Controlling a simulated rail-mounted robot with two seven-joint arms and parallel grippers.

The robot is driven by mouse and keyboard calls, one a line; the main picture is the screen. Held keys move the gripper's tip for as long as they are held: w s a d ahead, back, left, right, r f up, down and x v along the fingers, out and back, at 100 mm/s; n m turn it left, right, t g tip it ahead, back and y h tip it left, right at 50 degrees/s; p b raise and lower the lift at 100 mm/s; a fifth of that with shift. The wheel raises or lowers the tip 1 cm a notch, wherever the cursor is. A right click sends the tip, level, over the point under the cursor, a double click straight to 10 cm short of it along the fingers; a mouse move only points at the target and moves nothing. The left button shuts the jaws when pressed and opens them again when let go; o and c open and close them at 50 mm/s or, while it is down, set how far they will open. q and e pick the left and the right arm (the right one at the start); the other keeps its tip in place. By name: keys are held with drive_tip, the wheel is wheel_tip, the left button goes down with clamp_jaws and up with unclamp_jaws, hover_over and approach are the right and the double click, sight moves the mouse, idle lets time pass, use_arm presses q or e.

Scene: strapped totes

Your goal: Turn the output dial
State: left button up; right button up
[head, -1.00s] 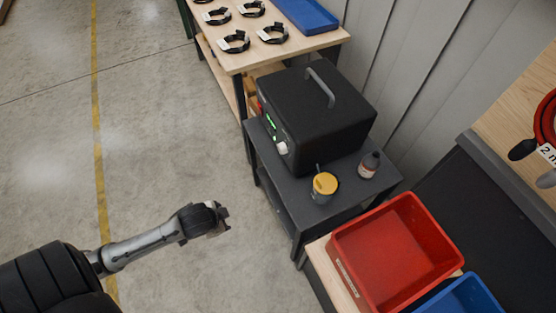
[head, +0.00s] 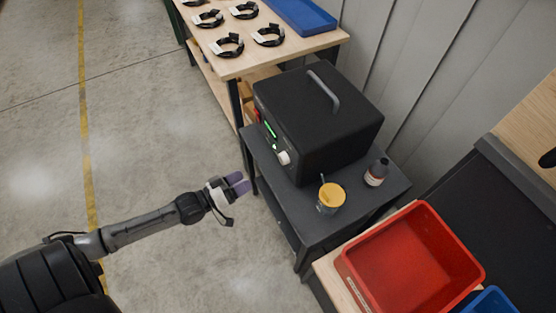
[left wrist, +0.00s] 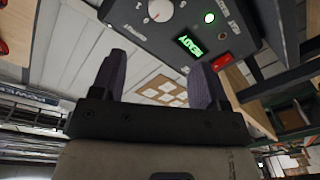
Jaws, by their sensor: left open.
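The output dial is a white knob (head: 284,158) on the front panel of a black box-shaped unit (head: 325,115) with a grey top handle. In the left wrist view the white dial (left wrist: 161,10) sits at the top, with a red pointer mark and a printed scale around it. A green display (left wrist: 190,45) reads READY beside it. My left gripper (head: 238,186) is open and empty, left of the unit and apart from the dial. Its two purple-grey fingers (left wrist: 161,78) also show in the left wrist view, below the panel. My right gripper is not in view.
The unit stands on a dark cart (head: 300,212) with a yellow-topped cup (head: 331,196) and a small bottle (head: 376,172). A red tote (head: 412,262) is at the lower right. A wooden table (head: 255,58) holds several black coils. Floor at left is clear.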

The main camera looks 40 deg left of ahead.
sight(281, 160)
use_arm(q)
drive_tip(key=b+x, duration=0.3)
drive_tip(key=x, duration=1)
drive_tip(key=shift+w+b, duration=0.3)
drive_tip(key=shift+b, duration=0.05)
drive_tip(key=c, duration=0.9)
drive_tip(key=shift+r+m+p, duration=0.1)
drive_tip(key=shift+m+p, duration=0.8)
drive_tip(key=shift+p, duration=0.1)
drive_tip(key=shift+m+p, duration=0.65)
drive_tip(key=shift+m, duration=0.15)
drive_tip(key=m+p, duration=0.2)
drive_tip(key=m, duration=0.1)
drive_tip(key=shift+d, duration=0.1)
drive_tip(key=shift+m+p, duration=0.5)
drive_tip(key=shift+m, duration=0.7)
drive_tip(key=shift+f, duration=0.2)
